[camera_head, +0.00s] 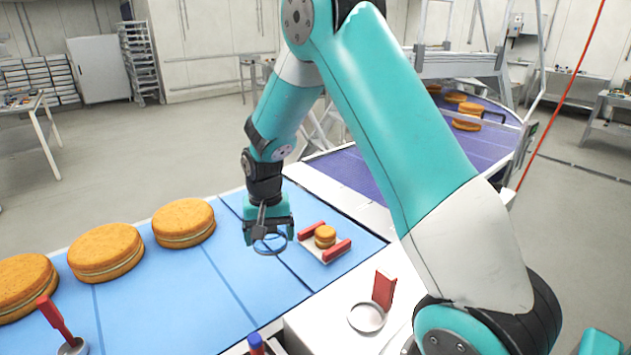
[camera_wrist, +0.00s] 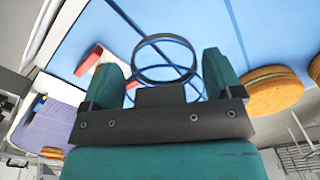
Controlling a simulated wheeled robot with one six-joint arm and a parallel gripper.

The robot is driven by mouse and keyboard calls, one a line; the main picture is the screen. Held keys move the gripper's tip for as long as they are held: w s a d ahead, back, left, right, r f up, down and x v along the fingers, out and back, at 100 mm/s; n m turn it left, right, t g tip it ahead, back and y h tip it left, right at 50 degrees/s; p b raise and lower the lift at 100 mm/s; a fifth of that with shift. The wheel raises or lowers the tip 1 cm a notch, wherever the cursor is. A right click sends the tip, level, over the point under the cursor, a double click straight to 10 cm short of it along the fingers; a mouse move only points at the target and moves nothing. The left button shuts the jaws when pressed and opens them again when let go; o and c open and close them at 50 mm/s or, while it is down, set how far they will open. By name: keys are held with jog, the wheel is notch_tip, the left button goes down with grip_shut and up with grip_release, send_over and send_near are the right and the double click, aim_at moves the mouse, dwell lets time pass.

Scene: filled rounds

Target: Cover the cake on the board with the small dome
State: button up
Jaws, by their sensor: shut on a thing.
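My gripper (camera_head: 268,234) is shut on a clear, round thing with a dark rim, which looks like the small dome (camera_head: 269,252). It hangs above the blue surface, left of the board. In the wrist view the dome (camera_wrist: 165,60) shows as a ring between the two fingers (camera_wrist: 165,85). The small cake (camera_head: 325,237) sits on the white board (camera_head: 330,256) between two red bars. The dome is apart from the cake.
Several large cakes (camera_head: 184,222) stand in a row on the blue surface (camera_head: 215,290) at left. A red-handled thing (camera_head: 56,318) stands front left.

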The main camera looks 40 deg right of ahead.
jog(key=d+r+m+p, duration=0.1)
jog(key=d, duration=0.1)
jog(key=w+d+r+m+p, duration=0.1)
jog(key=d+m+p, duration=0.1)
jog(key=d, duration=0.1)
jog(key=w+d+r+m+p, duration=0.1)
jog(key=d+m, duration=0.1)
jog(key=shift+d+r+p, duration=0.1)
jog(key=shift+d+p, duration=0.15)
jog(key=shift+p, duration=0.15)
jog(key=m, duration=0.7)
send_over(318, 235)
jog(key=shift+f, duration=3.8)
jog(key=shift+f+b, duration=1.85)
jog(key=shift+f, duration=0.95)
jog(key=shift+f+b, duration=0.3)
jog(key=shift+b, duration=0.05)
jog(key=o, duration=0.7)
jog(key=shift+r, duration=0.15)
